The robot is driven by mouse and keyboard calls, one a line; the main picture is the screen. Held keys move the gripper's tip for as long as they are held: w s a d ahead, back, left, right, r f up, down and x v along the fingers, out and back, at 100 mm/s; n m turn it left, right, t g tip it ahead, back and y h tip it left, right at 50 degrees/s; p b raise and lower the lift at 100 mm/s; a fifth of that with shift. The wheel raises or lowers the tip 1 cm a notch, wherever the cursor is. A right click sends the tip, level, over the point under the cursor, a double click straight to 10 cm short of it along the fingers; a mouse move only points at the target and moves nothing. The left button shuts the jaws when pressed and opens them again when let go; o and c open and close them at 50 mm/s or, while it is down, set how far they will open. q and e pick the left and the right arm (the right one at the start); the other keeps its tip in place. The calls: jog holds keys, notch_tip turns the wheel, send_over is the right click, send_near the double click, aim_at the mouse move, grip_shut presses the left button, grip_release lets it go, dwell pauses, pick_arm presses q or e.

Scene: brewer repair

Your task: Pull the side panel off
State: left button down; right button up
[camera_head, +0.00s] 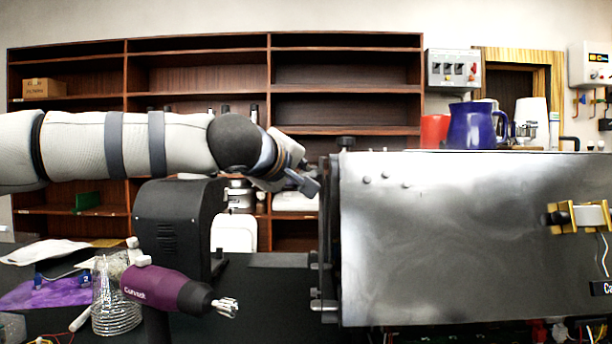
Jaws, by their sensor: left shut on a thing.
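The brewer (450,240) is a large shiny metal box on the right of the head view. Its side panel (328,225) shows edge-on as a dark, thin upright strip at the brewer's left end. My left gripper (312,184) reaches in from the left at the upper part of this panel. It is shut on the panel's edge, though the fingertips are small and partly hidden, so the exact contact is hard to see. The panel stands upright, close beside the metal body. My right gripper is not in view.
A purple power tool (168,288) and a wire-mesh cup (115,300) are on the left of the bench. A black machine (178,230) stands below my left arm. A blue pitcher (473,126) and a red cup (434,131) stand on the brewer. Wooden shelves (198,62) line the wall.

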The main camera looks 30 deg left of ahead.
pick_arm(q)
jog(key=shift+s+a+r, duration=0.2)
jog(key=shift+a+r, duration=0.1)
jog(key=a, duration=0.1)
jog(key=s+a, duration=0.1)
jog(key=a+r, duration=0.1)
jog(key=shift+s+a, duration=0.3)
jog(key=shift+s, duration=0.05)
dwell(0.3)
dwell(0.3)
